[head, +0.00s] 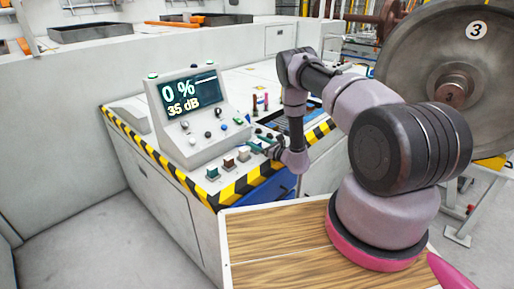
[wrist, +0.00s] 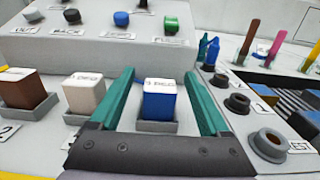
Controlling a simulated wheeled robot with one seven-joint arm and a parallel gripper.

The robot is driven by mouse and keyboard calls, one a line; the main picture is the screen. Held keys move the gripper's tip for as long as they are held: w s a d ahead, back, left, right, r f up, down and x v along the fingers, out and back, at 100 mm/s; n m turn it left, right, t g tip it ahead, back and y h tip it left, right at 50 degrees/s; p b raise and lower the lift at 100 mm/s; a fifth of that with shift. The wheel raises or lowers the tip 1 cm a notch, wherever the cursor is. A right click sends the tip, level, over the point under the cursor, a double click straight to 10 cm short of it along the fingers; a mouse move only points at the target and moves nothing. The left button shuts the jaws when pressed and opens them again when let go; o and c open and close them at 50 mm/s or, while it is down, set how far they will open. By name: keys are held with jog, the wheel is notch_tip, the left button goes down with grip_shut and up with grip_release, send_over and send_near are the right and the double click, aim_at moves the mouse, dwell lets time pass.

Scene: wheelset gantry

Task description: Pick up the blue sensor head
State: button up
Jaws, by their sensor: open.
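The blue sensor head (wrist: 160,101) is a small block with a blue front and a white labelled top. It sits upright in a grey holder in the wrist view. My gripper (wrist: 160,82) is open, with one green finger on each side of the blue block and a visible gap on both sides. I cannot tell how far the fingertips stand above or beyond it. In the head view my gripper (head: 262,147) reaches over the right end of the row of blocks, and the blue block cannot be made out there.
A white block (wrist: 84,92) and a brown block (wrist: 27,91) stand in holders to the left. Round dark sockets (wrist: 238,103) lie to the right, near several coloured upright pens (wrist: 273,47). The console with a screen (head: 190,98) rises behind the blocks.

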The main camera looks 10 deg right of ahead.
jog(key=shift+x, duration=1.45)
jog(key=c, duration=1.2)
grip_shut()
jog(key=shift+w+r, duration=0.1)
jog(key=shift+r, duration=0.05)
